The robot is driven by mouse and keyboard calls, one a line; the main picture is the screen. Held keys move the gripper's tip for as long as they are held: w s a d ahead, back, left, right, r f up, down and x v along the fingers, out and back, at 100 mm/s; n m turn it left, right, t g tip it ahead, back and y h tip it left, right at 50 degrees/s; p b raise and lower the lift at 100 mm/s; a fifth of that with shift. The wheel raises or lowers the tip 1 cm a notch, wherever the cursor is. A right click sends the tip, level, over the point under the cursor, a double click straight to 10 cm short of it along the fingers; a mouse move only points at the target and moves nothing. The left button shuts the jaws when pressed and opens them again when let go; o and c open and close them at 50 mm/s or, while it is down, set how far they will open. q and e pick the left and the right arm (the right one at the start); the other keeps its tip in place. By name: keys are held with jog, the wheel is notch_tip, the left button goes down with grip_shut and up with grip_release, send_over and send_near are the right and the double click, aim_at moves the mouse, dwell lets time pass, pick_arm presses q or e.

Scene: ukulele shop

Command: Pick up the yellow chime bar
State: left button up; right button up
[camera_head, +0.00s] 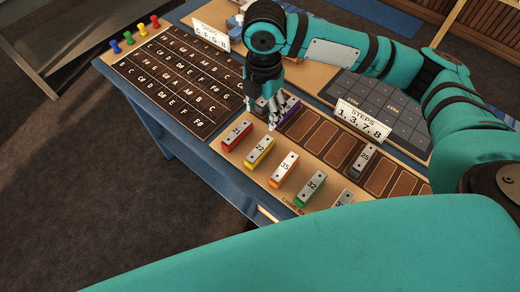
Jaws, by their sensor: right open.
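The yellow chime bar (260,151), marked 22, lies on the tan board (236,160) between the red bar (237,136) and the orange bar (284,169). My right gripper (272,124) points down just behind the yellow bar, over the near end of the purple bar (290,106). It is open, and the yellow bar is outside its fingers. Whether the fingers touch the purple bar I cannot tell. My left gripper is not in view.
A green bar (311,188) and a partly hidden bar (343,200) continue the front row. Behind are brown slots (324,137), one holding a dark bar (361,161). A "STEPS" card (363,119) stands behind. A lettered chart (180,80) with coloured pegs (128,37) lies left.

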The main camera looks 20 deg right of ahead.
send_over(263, 145)
jog(key=w, duration=0.1)
notch_tip(263, 145, down, 9)
jog(key=shift+d+r+p, duration=0.1)
jog(key=shift+d+p, duration=0.05)
jog(key=shift+p, duration=0.2)
jog(key=f, duration=0.2)
jog(key=s+f+p, duration=0.1)
jog(key=f, duration=0.1)
jog(key=shift+f, duration=0.7)
jog(key=shift+c, duration=0.4)
grip_shut()
